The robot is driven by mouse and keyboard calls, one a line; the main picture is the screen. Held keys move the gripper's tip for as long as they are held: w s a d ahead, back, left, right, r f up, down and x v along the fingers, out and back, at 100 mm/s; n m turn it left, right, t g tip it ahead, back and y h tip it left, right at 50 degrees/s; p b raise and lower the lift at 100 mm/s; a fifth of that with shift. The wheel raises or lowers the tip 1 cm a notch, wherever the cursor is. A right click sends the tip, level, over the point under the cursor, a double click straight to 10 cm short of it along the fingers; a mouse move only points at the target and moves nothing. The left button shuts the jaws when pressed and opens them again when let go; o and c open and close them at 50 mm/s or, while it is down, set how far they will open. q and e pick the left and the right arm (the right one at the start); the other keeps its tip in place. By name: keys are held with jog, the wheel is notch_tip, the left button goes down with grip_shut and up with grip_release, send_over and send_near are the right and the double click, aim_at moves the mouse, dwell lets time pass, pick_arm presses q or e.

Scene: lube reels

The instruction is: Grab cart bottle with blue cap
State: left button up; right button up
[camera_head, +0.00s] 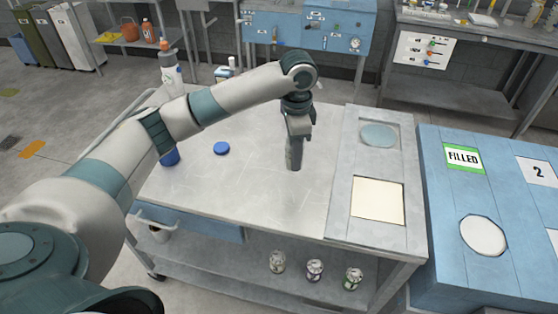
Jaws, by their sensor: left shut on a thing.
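My left arm reaches across the cart top (270,200), and its gripper (294,160) points down above the middle of the cart. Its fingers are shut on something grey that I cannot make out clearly. A round blue cap-like disc (222,148) is on the cart top, left of the gripper and apart from it. Another blue thing (170,158) shows just under my forearm; the arm hides much of it, so I cannot tell whether it is a capped bottle. A pale bottle with a reddish cap (170,72) stands at the cart's far left. My right gripper is out of view.
A grey panel with a round opening (378,136) and a cream square (377,200) covers the cart's right side. Blue bins with a FILLED label (463,158) stand to the right. Cans (315,270) sit on the lower shelf. Workbenches line the back.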

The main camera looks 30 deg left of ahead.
pick_arm(q)
jog(key=shift+w+d+r, duration=0.1)
jog(key=shift+d+r, duration=0.2)
jog(key=shift+d, duration=0.2)
